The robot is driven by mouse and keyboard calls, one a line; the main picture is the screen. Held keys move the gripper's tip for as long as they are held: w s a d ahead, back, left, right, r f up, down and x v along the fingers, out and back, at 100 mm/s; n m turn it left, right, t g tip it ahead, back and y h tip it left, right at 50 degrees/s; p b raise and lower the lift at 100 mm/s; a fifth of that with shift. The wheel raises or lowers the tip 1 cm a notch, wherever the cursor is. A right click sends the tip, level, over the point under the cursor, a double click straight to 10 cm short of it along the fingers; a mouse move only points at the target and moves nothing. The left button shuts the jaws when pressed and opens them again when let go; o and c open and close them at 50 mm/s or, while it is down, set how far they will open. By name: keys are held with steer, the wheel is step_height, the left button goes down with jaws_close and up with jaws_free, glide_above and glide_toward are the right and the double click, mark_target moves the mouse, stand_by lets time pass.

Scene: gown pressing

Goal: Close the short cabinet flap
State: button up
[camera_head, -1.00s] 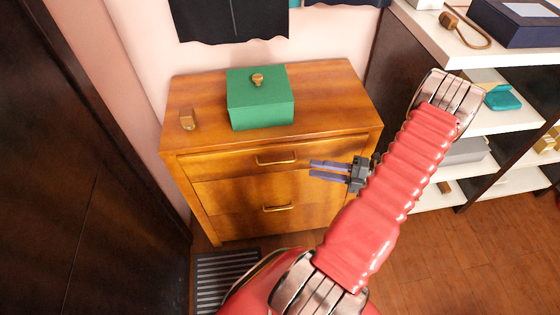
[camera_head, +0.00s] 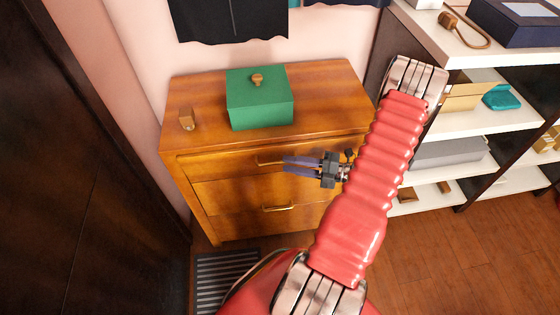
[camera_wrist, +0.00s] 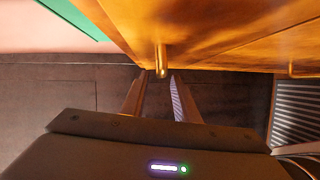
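The short cabinet (camera_head: 190,205) is wooden, with an upper front panel (camera_head: 215,163) and a lower front panel (camera_head: 230,197). Both panels look about flush; I cannot tell whether either stands slightly ajar. The upper handle (camera_head: 264,162) is a brass bar, partly behind my gripper (camera_head: 284,163). The lower handle (camera_head: 278,208) is clear of it. My gripper is open and empty, in front of the upper panel's right half. In the wrist view, the upper handle (camera_wrist: 161,60) shows just beyond and between the fingertips of my gripper (camera_wrist: 157,75). Contact cannot be told.
White shelves (camera_head: 475,120) stand to the right, a dark door (camera_head: 90,170) to the left. A floor vent (camera_head: 226,275) lies below. The floor at right is clear.

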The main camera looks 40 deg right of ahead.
mark_target(277, 162)
steer(key=shift+x, duration=2.6)
steer(key=shift+c, duration=0.7)
jaws_close()
steer(key=shift+w+r, duration=0.1)
